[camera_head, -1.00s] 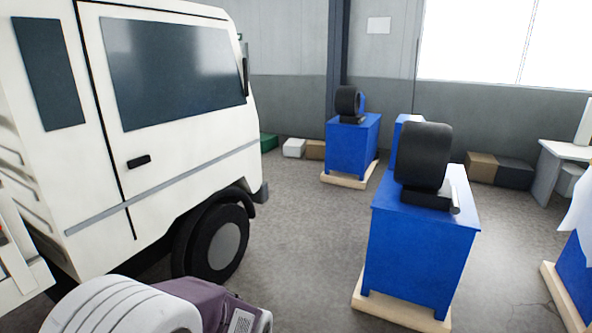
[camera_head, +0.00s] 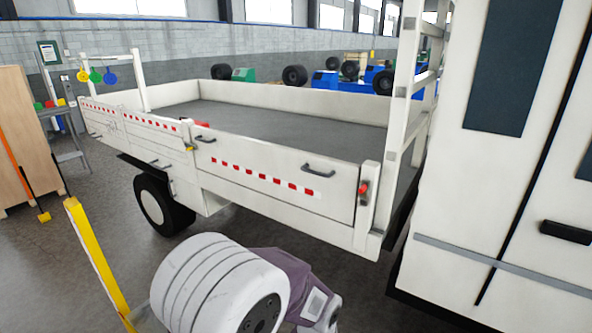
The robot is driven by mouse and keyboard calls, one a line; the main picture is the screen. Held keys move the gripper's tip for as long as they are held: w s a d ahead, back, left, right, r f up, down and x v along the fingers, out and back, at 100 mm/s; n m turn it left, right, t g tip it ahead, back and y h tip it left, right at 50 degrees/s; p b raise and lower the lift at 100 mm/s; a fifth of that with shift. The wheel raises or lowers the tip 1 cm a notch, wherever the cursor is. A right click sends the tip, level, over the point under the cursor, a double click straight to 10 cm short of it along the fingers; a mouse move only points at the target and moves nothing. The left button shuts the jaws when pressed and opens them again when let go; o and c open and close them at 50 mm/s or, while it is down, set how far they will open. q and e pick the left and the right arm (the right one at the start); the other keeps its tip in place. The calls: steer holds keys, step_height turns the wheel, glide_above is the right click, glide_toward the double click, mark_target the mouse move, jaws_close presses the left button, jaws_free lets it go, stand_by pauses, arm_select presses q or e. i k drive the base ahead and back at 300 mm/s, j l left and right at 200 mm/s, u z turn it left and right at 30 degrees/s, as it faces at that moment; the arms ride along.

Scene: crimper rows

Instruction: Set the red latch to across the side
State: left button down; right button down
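A white flatbed truck's side board (camera_head: 275,163) runs across the middle of the head view. A small red latch (camera_head: 363,188) is on the white corner post at the board's right end, near the cab. It is too small to tell whether it lies across the side or along the post. Another small red piece (camera_head: 201,124) shows near the middle of the side, with a yellowish piece (camera_head: 188,148) below it. Neither gripper shows. A white and purple part of my own body is at the bottom, with no fingertips visible.
The white cab (camera_head: 505,150) fills the right. A wooden cabinet (camera_head: 28,130) and a grey stepladder (camera_head: 68,140) are at the far left. Grey floor lies open between cabinet and truck.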

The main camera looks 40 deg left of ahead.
mark_target(364, 190)
steer(key=i+j+u, duration=0.15)
steer(key=i+u, duration=0.75)
steer(key=u, duration=0.15)
steer(key=z, duration=0.4)
